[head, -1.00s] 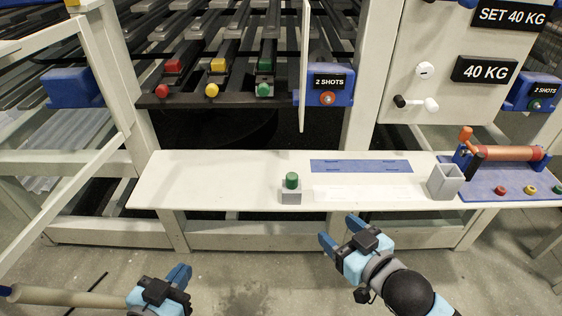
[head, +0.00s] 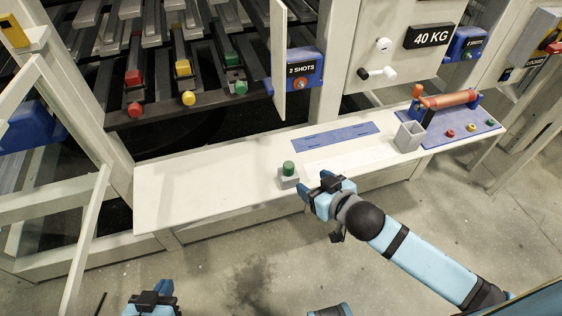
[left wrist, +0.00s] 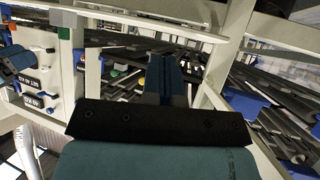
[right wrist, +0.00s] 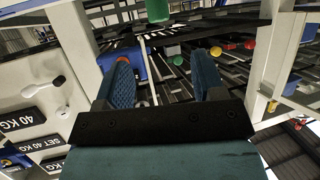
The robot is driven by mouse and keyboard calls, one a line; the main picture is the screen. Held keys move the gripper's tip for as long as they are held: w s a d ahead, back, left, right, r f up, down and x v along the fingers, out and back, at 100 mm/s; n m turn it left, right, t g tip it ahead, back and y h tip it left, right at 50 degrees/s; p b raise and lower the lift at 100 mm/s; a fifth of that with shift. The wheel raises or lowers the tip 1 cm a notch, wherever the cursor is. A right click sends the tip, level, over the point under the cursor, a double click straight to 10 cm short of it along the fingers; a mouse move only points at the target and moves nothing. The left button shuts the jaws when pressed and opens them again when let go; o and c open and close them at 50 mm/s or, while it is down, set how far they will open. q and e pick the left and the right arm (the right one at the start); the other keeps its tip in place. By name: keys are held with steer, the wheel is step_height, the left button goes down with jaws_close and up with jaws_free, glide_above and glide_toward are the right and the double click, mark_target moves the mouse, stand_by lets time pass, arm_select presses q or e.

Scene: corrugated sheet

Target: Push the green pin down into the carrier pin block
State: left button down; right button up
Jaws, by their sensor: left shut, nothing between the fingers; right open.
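The green pin (head: 289,168) stands upright in the grey carrier pin block (head: 287,182) on the white shelf, its upper part showing above the block. My right gripper (head: 314,186) is open and empty, just right of and in front of the block in the head view. In the right wrist view the green pin (right wrist: 157,10) is at the top edge, beyond the gap between the fingers. My left gripper (head: 165,288) is shut and empty, low and away from the shelf. In the left wrist view the green pin (left wrist: 64,33) shows upside down at the upper left.
A grey square cup (head: 409,137) and a blue mat (head: 470,135) with a red roller stand at the shelf's right. A flat blue strip (head: 335,137) lies behind the block. The shelf's left part (head: 200,190) is clear. Racks with coloured knobs stand behind.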

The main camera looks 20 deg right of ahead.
mark_target(290, 165)
steer(key=b+x, duration=0.1)
steer(key=x, duration=0.7)
steer(key=shift+d, duration=0.15)
steer(key=shift+b+x, duration=0.9)
steer(key=shift+x, duration=2.05)
steer(key=shift+c, duration=0.4)
steer(key=c, duration=0.9)
